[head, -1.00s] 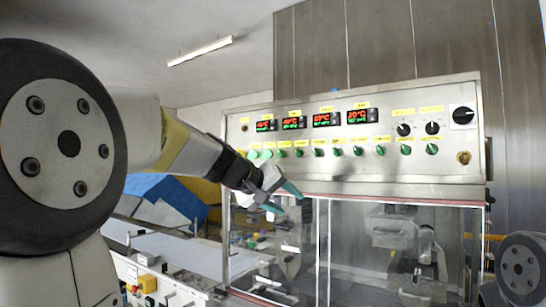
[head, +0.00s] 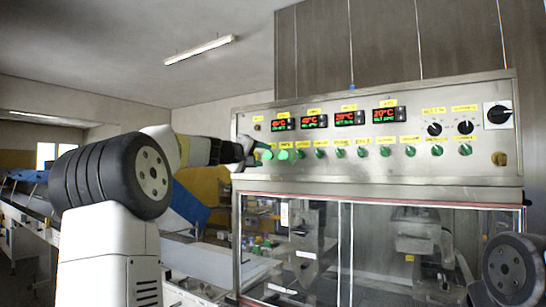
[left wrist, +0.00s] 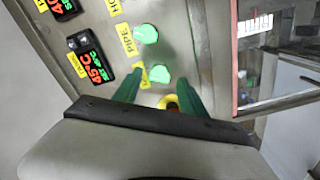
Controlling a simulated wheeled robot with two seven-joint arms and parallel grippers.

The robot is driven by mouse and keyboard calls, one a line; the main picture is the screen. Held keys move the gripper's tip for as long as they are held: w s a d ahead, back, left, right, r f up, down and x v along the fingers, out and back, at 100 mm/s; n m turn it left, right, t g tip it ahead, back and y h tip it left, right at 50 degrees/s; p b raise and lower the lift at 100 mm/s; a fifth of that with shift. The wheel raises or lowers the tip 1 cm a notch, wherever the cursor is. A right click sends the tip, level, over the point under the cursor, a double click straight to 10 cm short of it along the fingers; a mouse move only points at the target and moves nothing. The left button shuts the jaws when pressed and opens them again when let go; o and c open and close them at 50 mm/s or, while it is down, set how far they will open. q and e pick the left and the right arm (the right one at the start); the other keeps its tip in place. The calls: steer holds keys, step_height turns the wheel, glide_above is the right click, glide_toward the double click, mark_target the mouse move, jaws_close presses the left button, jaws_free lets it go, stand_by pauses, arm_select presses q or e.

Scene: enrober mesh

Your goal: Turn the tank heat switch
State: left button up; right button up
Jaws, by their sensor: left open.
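The control panel (head: 300,165) carries a row of green knobs under yellow labels. The leftmost lit green knob (head: 267,154) is by my left gripper (head: 256,155), at the panel's left end. In the left wrist view this knob (left wrist: 158,75) sits at the fingertips of my open left gripper (left wrist: 160,82), between them in the picture; contact cannot be told. Its yellow label is partly hidden by a finger. The second lit knob (left wrist: 146,34), labelled PIPE, is farther up. My right gripper is out of view.
Digital displays (head: 284,125) line the panel above the knobs. A yellow ring with a reddish centre (left wrist: 170,101) lies between my left fingers. Black dials (head: 435,129) are at the right. Glass doors (head: 380,245) stand below the panel.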

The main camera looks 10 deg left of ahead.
arm_select(q)
steer(key=shift+w+d, duration=0.15)
steer(key=shift+w, duration=0.25)
jaws_close()
steer(key=n, duration=0.6)
steer(key=shift+n, duration=0.3)
steer(key=n, duration=0.5)
steer(key=shift+f, duration=0.1)
steer(key=shift+n, duration=0.3)
stand_by(0.3)
